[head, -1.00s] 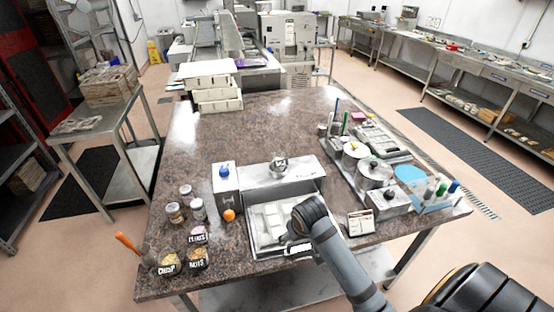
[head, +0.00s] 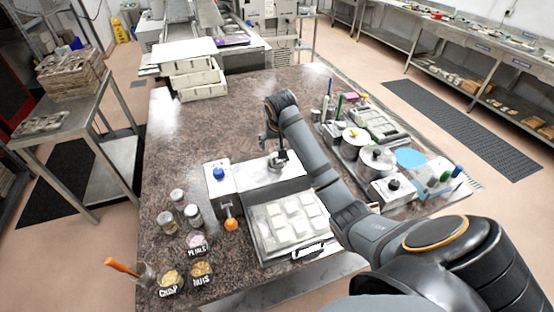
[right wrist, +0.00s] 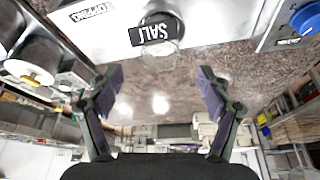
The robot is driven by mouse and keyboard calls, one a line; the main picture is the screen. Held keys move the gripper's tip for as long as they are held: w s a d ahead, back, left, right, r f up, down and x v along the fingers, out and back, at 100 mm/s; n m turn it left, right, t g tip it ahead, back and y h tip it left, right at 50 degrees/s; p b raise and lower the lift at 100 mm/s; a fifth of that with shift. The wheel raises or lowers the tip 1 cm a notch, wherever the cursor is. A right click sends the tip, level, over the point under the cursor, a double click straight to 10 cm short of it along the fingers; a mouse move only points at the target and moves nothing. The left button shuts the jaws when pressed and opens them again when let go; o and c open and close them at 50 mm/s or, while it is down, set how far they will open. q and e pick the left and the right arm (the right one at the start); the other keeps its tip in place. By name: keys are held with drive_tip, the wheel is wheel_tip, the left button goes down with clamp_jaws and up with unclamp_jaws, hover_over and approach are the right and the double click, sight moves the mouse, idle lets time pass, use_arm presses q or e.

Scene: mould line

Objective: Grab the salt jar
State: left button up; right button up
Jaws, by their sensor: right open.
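The salt jar (right wrist: 158,48) is a small clear jar with a black label reading SALT, shown upside down in the right wrist view. It stands by the metal topping box (right wrist: 95,18); in the head view the jar (head: 279,160) is partly hidden by my right gripper (head: 274,142). In the right wrist view my right gripper (right wrist: 160,76) is open and empty. Its two fingers are spread to either side, with the jar centred just beyond the fingertips, apart from them. My left gripper is not in view.
A box with a blue knob (head: 218,173) stands left of the topping box. A tray of white moulds (head: 292,222) lies in front. Pots and cylinders (head: 376,160) crowd the right side. Small jars (head: 194,216) stand at left. The table behind is clear up to stacked boxes (head: 197,80).

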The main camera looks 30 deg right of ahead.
sight(277, 148)
drive_tip(key=p+x, duration=0.2)
drive_tip(key=x, duration=0.2)
drive_tip(key=shift+w, duration=0.2)
drive_tip(key=x, duration=0.1)
drive_tip(key=p+x, duration=0.1)
drive_tip(key=shift+s+d+f, duration=0.1)
drive_tip(key=shift+f, duration=0.65)
drive_tip(key=c, duration=1.3)
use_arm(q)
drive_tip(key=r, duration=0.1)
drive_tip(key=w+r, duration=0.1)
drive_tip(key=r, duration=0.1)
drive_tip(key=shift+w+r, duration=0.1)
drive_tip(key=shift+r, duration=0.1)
use_arm(e)
drive_tip(key=shift+r, duration=0.1)
